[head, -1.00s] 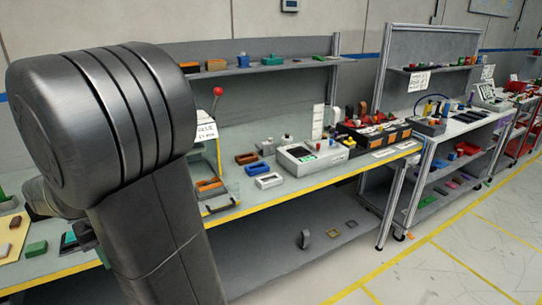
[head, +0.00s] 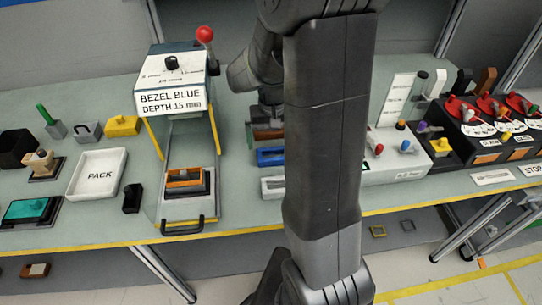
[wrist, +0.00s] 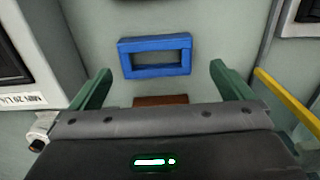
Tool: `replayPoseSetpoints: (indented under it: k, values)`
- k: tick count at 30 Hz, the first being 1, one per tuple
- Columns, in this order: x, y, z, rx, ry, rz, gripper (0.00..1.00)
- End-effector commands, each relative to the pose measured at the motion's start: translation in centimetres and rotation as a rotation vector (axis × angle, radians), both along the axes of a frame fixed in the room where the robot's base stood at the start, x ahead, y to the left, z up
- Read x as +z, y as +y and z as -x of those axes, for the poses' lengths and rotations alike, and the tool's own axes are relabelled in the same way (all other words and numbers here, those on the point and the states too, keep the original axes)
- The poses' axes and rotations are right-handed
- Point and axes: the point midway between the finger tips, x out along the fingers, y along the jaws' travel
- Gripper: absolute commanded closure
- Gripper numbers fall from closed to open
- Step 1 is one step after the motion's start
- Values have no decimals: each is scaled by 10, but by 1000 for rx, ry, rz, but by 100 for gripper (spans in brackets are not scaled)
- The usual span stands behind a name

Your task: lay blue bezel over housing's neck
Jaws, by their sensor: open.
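The blue bezel (head: 270,156), a rectangular frame, lies flat on the bench just left of my arm in the head view. It also shows in the wrist view (wrist: 155,42), beyond my fingertips and roughly centred between them. My gripper (wrist: 161,72) is open and empty, with green fingers spread wider than the bezel. In the head view my arm hides the fingers. A dark block with an orange frame (head: 184,185) around it, seemingly the housing, sits on the tray of the press-like fixture (head: 178,75). The fixture's sign reads "BEZEL BLUE DEPTH 15 mm".
A white frame (head: 272,186) lies in front of the blue one, and a brown frame (wrist: 160,100) lies near it. A red-knobbed lever (head: 205,36) rises from the fixture. A white PACK tray (head: 98,174) stands left. A grey control box (head: 400,158) stands right.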

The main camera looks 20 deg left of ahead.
Motion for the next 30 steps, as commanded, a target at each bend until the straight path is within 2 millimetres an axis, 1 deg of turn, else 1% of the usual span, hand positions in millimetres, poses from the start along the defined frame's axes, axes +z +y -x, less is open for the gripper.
replayPoseSetpoints:
  k: [1,7,15,18,26,28,30]
  values:
    - [-5,0,1,1,2,1,0]
    - [-16,1,1,1,2,1,0]
    - [-51,3,1,1,2,2,0]
    - [-59,3,1,0,1,1,0]
    - [-61,3,1,0,0,0,0]
    - [-61,3,1,0,0,0,10]
    - [-61,3,1,0,0,0,24]
